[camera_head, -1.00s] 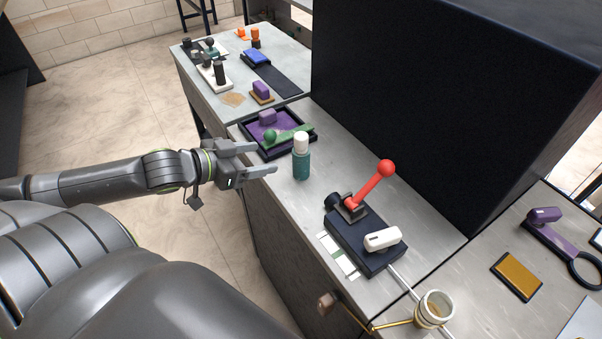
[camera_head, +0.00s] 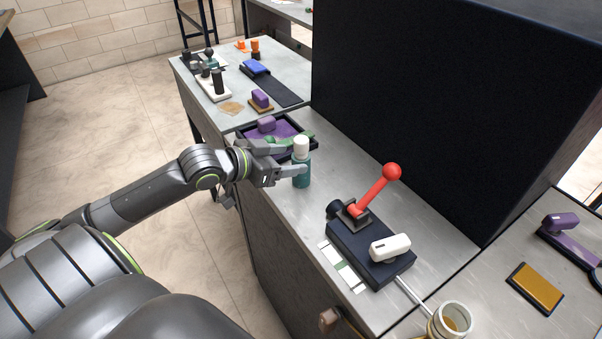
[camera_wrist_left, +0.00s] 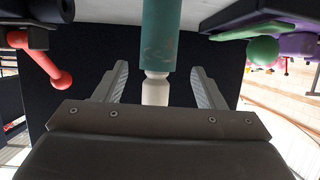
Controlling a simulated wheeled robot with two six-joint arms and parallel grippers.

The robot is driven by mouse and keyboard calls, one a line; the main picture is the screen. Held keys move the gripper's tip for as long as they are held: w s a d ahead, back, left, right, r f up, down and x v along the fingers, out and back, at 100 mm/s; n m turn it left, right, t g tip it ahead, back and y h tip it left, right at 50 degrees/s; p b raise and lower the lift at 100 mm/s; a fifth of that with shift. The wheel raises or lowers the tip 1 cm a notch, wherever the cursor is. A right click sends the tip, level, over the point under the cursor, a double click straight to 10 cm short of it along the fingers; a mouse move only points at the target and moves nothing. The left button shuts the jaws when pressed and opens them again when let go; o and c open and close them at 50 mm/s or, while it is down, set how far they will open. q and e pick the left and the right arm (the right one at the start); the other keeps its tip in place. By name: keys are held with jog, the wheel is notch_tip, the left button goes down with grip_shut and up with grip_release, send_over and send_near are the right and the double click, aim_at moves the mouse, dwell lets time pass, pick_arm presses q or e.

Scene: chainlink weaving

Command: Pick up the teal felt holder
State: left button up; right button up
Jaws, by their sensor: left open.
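The teal felt holder (camera_head: 303,178) is an upright teal cylinder with a white top (camera_head: 301,146), standing on the grey counter. My left gripper (camera_head: 295,160) is open at its upper part, with one finger crossing in front of the holder in the head view. In the left wrist view the teal holder (camera_wrist_left: 160,35) and its white top lie between the two spread fingers of my gripper (camera_wrist_left: 160,72), with a visible gap on each side. My right gripper is not in view.
A black tray with a purple pad (camera_head: 244,132) and a green-handled tool sits just behind the gripper. A dark block (camera_head: 365,255) with a red ball-ended lever (camera_head: 376,190) stands to the right. A tall dark panel (camera_head: 420,110) rises behind the counter.

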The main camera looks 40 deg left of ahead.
aim_at(293, 160)
pick_arm(q)
jog(key=shift+x, duration=2.3)
jog(key=shift+s+d+f, duration=0.1)
jog(key=shift+f, duration=0.05)
jog(key=c, duration=1.2)
